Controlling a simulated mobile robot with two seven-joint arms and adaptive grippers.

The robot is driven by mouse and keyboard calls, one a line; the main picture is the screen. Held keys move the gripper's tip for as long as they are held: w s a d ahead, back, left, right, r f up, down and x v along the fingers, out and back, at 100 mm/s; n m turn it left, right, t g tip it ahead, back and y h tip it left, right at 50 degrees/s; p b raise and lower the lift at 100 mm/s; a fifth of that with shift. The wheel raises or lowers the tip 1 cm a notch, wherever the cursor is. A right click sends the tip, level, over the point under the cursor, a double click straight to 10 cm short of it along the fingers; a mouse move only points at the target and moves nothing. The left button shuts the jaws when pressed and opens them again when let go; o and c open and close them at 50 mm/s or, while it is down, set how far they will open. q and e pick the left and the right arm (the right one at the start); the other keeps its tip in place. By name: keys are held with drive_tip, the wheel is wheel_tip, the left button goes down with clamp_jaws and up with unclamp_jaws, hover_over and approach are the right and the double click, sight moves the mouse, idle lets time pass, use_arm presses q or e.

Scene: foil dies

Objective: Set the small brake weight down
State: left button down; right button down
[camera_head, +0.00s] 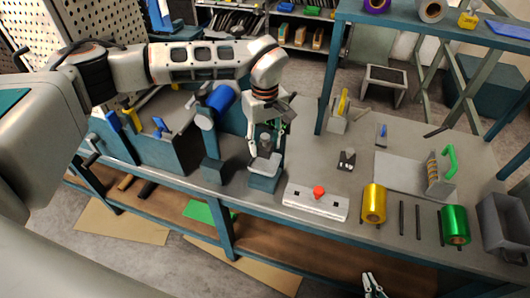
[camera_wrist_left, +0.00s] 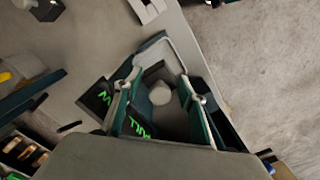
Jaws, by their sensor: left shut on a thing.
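My left gripper (camera_head: 267,146) points down over a teal block with a pale, rimmed top (camera_head: 264,178) at the bench's front edge. Its two fingers (camera_wrist_left: 158,92) are shut on a dark grey piece with a pale round knob, which I take for the small brake weight (camera_wrist_left: 160,95). The pale rim (camera_wrist_left: 180,48) shows just beyond the fingertips. The fingers hide most of the weight, and I cannot tell if its underside touches the block. My right gripper (camera_head: 373,286) is low at the bottom edge, away from the bench top; its opening is unclear.
A white box with a red button (camera_head: 318,193) stands just right of the block. A gold roll (camera_head: 373,204), a green roll (camera_head: 454,225) and dark rods lie further right. A small dark fixture (camera_head: 346,160) stands behind. A blue cylinder (camera_head: 217,101) is left of my gripper.

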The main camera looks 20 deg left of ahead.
sight(265, 153)
use_arm(q)
drive_tip(key=shift+f, duration=2.05)
